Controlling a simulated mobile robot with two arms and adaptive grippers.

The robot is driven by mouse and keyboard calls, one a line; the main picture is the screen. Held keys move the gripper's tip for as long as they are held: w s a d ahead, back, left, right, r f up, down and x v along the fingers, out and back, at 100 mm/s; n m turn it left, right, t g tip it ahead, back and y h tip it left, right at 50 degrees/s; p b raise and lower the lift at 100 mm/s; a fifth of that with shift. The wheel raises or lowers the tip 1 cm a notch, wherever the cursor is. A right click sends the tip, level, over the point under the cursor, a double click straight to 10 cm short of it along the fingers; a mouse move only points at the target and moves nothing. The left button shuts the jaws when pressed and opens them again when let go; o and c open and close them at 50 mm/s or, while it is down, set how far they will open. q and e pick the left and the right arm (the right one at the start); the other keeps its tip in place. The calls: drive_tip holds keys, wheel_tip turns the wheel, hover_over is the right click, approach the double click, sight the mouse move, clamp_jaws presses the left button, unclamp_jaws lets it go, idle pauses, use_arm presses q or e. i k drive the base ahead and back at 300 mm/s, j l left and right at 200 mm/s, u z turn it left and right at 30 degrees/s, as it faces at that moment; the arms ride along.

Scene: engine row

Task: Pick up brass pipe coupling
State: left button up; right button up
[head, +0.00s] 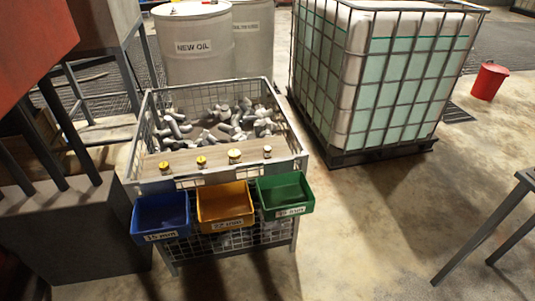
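A row of small fittings stands on a tan board across the front of a wire-mesh bin (147,135). Neither of my grippers is in view.
Grey pipe fittings (235,120) fill the bin behind the board. Blue (162,216), yellow (224,204) and green (285,194) trays hang on its front. Drums (195,60) and a caged tank (385,80) stand behind. Floor at right is clear before a table (490,225).

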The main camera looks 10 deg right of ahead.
sight(268, 149)
drive_tip(key=i+l, duration=0.35)
drive_tip(key=i, duration=0.15)
drive_tip(key=i+l, duration=0.75)
drive_tip(key=i, duration=0.25)
drive_tip(key=k, duration=0.8)
drive_tip(key=k+u, duration=0.15)
drive_tip(key=u, duration=0.35)
drive_tip(key=k+j+u, duration=0.1)
drive_tip(key=u, duration=0.35)
drive_tip(key=k+j+u, duration=0.1)
drive_tip(key=u, duration=0.4)
drive_tip(key=l+u, duration=0.8)
drive_tip(key=k+l+u, duration=0.1)
drive_tip(key=l+u, duration=0.25)
drive_tip(key=k+l+u, duration=0.1)
drive_tip(key=l+u, duration=0.15)
drive_tip(key=u, duration=0.15)
